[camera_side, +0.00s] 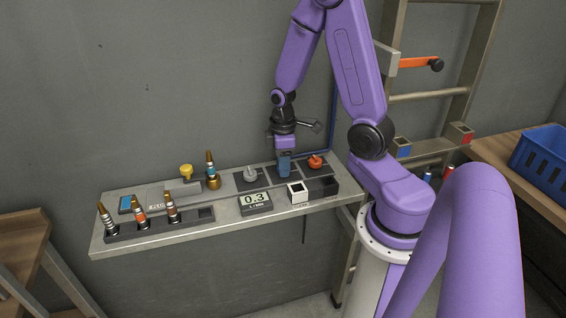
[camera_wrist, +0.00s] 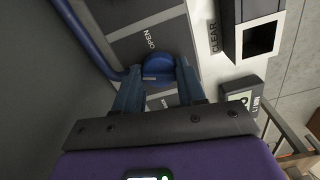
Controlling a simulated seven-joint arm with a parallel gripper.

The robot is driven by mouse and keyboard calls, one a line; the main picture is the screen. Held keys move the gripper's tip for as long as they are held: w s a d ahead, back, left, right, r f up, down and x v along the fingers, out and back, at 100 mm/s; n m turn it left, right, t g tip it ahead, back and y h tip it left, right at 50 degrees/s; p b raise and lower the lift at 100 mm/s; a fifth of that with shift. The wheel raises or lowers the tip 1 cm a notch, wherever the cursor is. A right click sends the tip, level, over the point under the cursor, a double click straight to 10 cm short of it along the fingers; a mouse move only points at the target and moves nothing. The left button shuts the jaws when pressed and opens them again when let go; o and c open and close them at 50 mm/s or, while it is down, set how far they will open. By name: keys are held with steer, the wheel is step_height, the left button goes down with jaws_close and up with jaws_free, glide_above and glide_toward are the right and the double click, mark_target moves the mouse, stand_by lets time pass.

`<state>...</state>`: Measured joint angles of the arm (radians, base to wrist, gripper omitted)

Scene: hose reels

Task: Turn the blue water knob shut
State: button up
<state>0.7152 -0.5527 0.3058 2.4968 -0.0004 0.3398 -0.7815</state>
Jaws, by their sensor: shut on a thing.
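The blue water knob (camera_wrist: 158,67) shows as a round blue top in the wrist view, with the word OPEN printed on the dark plate beside it. My gripper (camera_wrist: 159,84) is shut on the knob, one blue finger on each side. In the side view my gripper (camera_side: 284,170) points straight down at the shelf and its fingers hide the knob. A small display (camera_side: 255,201) in front reads 0.3; in the wrist view it is partly cut off by my gripper.
A grey knob (camera_side: 250,174) stands left of my gripper and an orange-red knob (camera_side: 316,161) right of it. A white box (camera_side: 298,192) with a dark opening sits in front. A yellow knob (camera_side: 187,171), a brass fitting (camera_side: 212,180) and a nozzle rack (camera_side: 155,226) are farther left.

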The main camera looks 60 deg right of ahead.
steer(key=shift+n, duration=2)
steer(key=o, duration=1.1)
steer(key=shift+c, duration=0.2)
step_height(320, 180, up, 18)
steer(key=shift+f, duration=0.25)
steer(key=shift+a, duration=0.2)
